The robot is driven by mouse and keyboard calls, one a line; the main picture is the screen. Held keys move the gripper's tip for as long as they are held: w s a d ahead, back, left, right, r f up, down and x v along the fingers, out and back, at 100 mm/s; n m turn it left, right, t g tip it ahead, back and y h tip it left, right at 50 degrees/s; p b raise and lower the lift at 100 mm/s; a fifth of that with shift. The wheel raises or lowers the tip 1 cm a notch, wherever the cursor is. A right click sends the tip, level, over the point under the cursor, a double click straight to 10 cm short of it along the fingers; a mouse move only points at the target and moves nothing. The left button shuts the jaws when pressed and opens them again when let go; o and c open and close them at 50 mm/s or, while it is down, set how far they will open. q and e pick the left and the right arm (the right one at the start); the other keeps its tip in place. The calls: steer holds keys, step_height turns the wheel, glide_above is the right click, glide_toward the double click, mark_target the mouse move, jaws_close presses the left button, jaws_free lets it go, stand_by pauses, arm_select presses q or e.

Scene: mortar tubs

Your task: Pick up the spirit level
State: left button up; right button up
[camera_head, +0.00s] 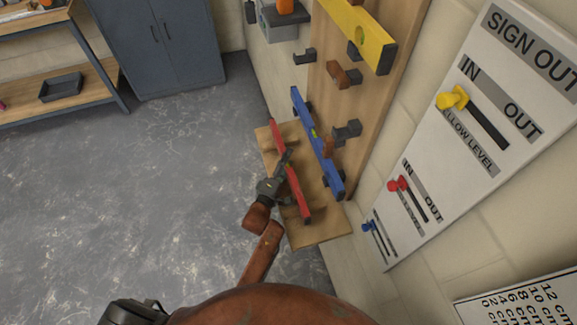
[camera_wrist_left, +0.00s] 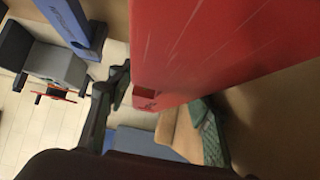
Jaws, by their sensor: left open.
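A red spirit level (camera_head: 291,172) stands on edge on a wooden shelf (camera_head: 322,232) against the wall. A blue spirit level (camera_head: 318,140) lies along the board on dark holders, to the right of the red one. A yellow spirit level (camera_head: 362,32) is higher up on the board. My left gripper (camera_head: 287,178) is at the middle of the red level. In the left wrist view, the red level (camera_wrist_left: 215,45) fills much of the picture and reaches between the open fingers (camera_wrist_left: 160,108). I cannot tell whether they touch it. My right gripper is not in view.
Dark and brown holders (camera_head: 346,76) stick out from the wooden board (camera_head: 398,18) close by. A white sign-out board (camera_head: 478,150) with coloured sliders hangs at the right. A grey cabinet (camera_head: 165,45) and a workbench stand at the back left. The floor (camera_head: 150,185) at left is clear.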

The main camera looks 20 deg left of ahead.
arm_select(q)
steer(key=shift+c, duration=0.5)
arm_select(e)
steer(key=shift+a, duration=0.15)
arm_select(q)
steer(key=c, duration=0.5)
steer(key=shift+r, duration=0.1)
jaws_close()
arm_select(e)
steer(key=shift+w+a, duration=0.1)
arm_select(q)
steer(key=shift+r, duration=0.1)
